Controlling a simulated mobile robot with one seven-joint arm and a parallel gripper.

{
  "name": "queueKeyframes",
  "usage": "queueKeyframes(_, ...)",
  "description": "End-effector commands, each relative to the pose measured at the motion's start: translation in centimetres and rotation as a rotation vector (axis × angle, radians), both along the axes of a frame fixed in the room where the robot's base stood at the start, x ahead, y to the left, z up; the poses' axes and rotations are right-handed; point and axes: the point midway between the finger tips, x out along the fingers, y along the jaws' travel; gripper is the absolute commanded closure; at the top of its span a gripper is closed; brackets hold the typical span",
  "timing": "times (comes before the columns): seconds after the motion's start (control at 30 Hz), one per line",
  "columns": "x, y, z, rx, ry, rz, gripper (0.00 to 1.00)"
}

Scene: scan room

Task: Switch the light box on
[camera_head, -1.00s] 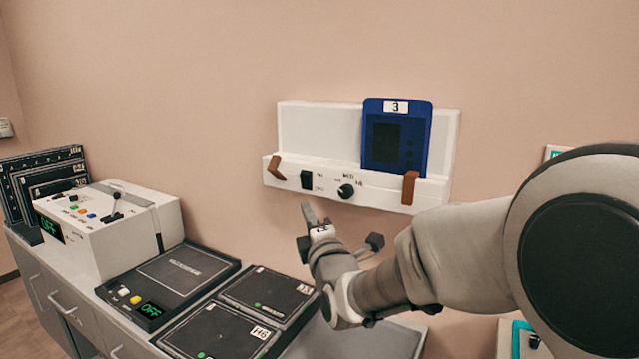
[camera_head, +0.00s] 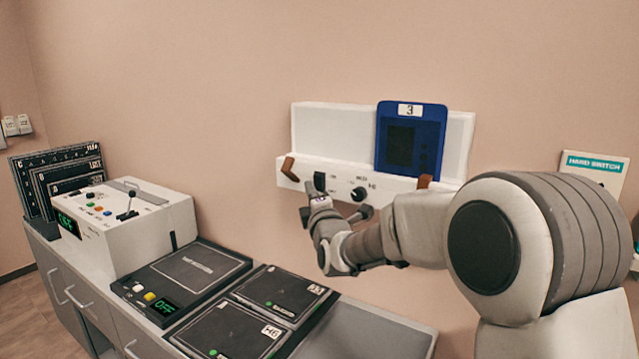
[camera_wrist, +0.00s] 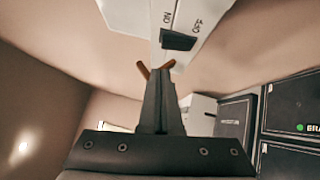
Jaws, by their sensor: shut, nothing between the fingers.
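The white light box (camera_head: 336,128) is mounted on the wall. Its lower ledge carries a black rocker switch (camera_head: 319,180) on the left and a round black knob (camera_head: 358,194) to its right. My gripper (camera_head: 320,198) is shut and empty, its tip just below or at the rocker, partly covering it; I cannot tell whether they touch. In the wrist view the shut fingers (camera_wrist: 160,85) point at the underside of the light box (camera_wrist: 190,18), where a dark control (camera_wrist: 178,40) shows beside printed labels. The panel does not look clearly lit.
A blue cassette (camera_head: 408,145) marked 3 stands on the light box, with a brown clip (camera_head: 289,168) at the ledge's left. Below, the grey counter (camera_head: 390,335) holds a white control console (camera_head: 125,228) and black panels (camera_head: 190,270). A hand switch sign (camera_head: 594,164) is at right.

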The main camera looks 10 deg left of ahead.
Motion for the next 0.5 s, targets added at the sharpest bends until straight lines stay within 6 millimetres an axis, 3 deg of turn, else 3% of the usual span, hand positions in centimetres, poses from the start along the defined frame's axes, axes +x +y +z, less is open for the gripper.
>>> queueKeyframes(0.2,2.6,-1.2,0.6,0.001,0.0,-0.004,1.0)
queueKeyframes(0.5,3.0,-1.3,0.7,-0.001,-0.001,-0.002,1.0)
